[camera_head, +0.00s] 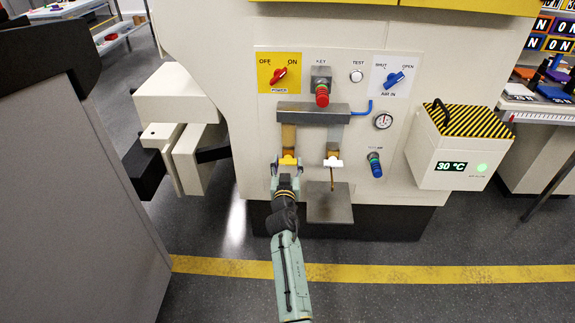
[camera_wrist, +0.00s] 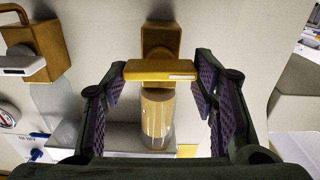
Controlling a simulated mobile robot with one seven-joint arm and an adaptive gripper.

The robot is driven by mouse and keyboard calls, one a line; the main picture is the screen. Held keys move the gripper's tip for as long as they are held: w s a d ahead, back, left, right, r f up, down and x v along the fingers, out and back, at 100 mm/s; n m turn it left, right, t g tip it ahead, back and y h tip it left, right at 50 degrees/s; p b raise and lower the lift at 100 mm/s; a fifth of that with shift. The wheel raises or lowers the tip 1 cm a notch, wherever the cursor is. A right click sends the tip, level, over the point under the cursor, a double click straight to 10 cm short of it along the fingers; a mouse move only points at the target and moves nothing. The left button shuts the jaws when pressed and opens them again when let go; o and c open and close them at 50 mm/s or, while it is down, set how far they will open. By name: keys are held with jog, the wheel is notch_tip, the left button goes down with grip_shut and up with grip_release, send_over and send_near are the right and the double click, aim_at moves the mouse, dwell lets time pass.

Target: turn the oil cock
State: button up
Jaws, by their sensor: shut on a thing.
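The yellow handle bar (camera_wrist: 160,70) of a brass cock (camera_wrist: 160,38) lies crosswise between my fingers in the wrist view. The handle also shows in the head view (camera_head: 288,160), below the left amber sight glass on the machine front. My gripper (camera_head: 285,172) is shut on this handle, one purple-padded finger at each end of the bar; it also shows in the wrist view (camera_wrist: 161,76). A clear amber cylinder (camera_wrist: 157,118) shows beyond the handle. I can read no label on this cock.
A second brass cock with a white handle (camera_head: 333,163) and a thin spout stands to the right, above a grey drip tray (camera_head: 330,203). Red power knob (camera_head: 280,75), blue air knob (camera_head: 396,78) and gauge (camera_head: 383,121) sit above. Cream blocks (camera_head: 185,150) jut out at left.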

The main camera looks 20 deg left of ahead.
jog(key=n, duration=0.4)
jog(key=shift+a+n, duration=0.1)
jog(key=shift+n, duration=0.2)
jog(key=n, duration=0.4)
jog(key=shift+n+p, duration=0.3)
jog(key=n+p, duration=0.1)
jog(key=n, duration=0.3)
jog(key=shift+a+f, duration=0.1)
jog(key=shift+f+n+p, duration=0.1)
jog(key=shift+n+p, duration=0.3)
jog(key=shift+n, duration=1.7)
jog(key=o, duration=1.2)
jog(key=shift+c, duration=0.2)
